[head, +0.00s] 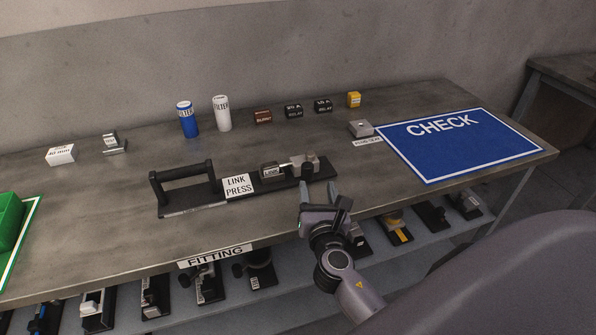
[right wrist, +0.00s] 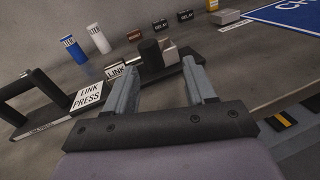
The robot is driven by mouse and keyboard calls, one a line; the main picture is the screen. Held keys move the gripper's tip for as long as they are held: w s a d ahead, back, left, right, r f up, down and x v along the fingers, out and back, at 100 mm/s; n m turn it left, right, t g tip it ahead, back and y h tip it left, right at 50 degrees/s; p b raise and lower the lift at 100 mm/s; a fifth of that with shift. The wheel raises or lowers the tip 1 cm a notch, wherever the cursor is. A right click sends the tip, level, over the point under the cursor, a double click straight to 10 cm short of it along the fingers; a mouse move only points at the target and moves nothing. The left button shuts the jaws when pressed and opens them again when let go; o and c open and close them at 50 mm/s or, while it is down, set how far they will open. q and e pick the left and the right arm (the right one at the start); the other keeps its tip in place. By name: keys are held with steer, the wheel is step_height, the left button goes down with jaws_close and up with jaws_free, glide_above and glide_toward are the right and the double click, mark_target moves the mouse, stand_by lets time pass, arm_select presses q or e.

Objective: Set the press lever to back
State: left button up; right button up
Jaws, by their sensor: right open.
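The link press lies on the bench as a long black base with a "LINK PRESS" label (head: 238,185). A black U-shaped handle (head: 182,177) stands at its left end, and a grey metal block (head: 303,161) sits at its right end. A short upright black knob (right wrist: 150,52) stands beside that block; I take it for the lever's grip, but its set position is unclear. A small block marked "LINK" (head: 270,171) sits left of it. My right gripper (head: 319,187) is open and empty, just in front of the press's right end, pointing toward the knob. My left gripper is out of view.
Behind the press stand a blue filter (head: 187,120), a white filter (head: 222,114) and several small blocks. A blue "CHECK" mat (head: 440,150) covers the bench's right side. A green tray (head: 10,222) is at the far left. Several items sit on the shelf below.

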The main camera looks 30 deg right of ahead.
mark_target(309, 175)
steer(key=shift+w+a+r+n+t, duration=0.1)
steer(key=shift+w+a+n+t, duration=0.25)
steer(key=shift+w+n, duration=0.4)
steer(key=shift+x, duration=3.25)
jaws_close()
